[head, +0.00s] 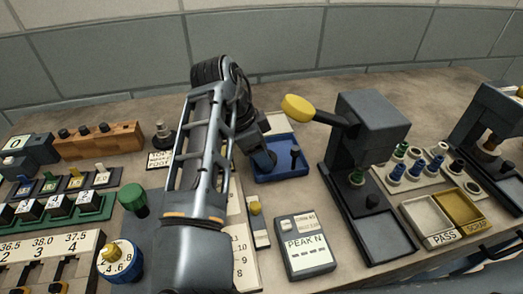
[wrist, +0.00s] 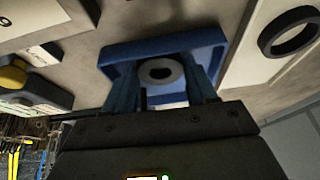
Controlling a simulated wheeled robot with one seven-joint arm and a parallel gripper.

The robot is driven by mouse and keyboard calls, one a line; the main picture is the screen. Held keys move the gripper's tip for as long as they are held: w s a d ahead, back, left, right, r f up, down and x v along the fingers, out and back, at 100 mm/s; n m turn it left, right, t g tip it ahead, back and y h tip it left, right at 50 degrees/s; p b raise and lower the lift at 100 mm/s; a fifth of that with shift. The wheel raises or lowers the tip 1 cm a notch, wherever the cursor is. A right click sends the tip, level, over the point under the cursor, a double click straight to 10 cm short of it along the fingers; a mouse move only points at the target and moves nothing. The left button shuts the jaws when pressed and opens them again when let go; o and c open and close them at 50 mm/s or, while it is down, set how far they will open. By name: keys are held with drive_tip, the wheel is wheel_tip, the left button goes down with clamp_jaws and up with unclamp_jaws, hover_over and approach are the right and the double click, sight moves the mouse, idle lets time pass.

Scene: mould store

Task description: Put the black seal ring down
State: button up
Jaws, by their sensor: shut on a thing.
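My gripper (wrist: 162,78) is shut on a small black seal ring (wrist: 148,72), with one finger on each side of it. In the head view my gripper (head: 264,163) is low at the left part of the blue tray (head: 283,175); the ring is not clear there. I cannot tell whether the ring touches the tray floor. A dark upright peg (head: 294,157) stands at the tray's right side.
Another, larger dark ring (wrist: 268,42) lies on a pale surface at right in the wrist view. A dark press with a yellow knob (head: 298,108) stands right of the tray. A grey meter (head: 305,245) lies in front. My arm hides part of the bench.

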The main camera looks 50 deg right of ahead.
drive_tip(key=o, duration=1.1)
drive_tip(key=shift+f, duration=0.1)
drive_tip(key=v, duration=1.2)
drive_tip(key=shift+r+b, duration=0.25)
drive_tip(key=shift+b, duration=0.2)
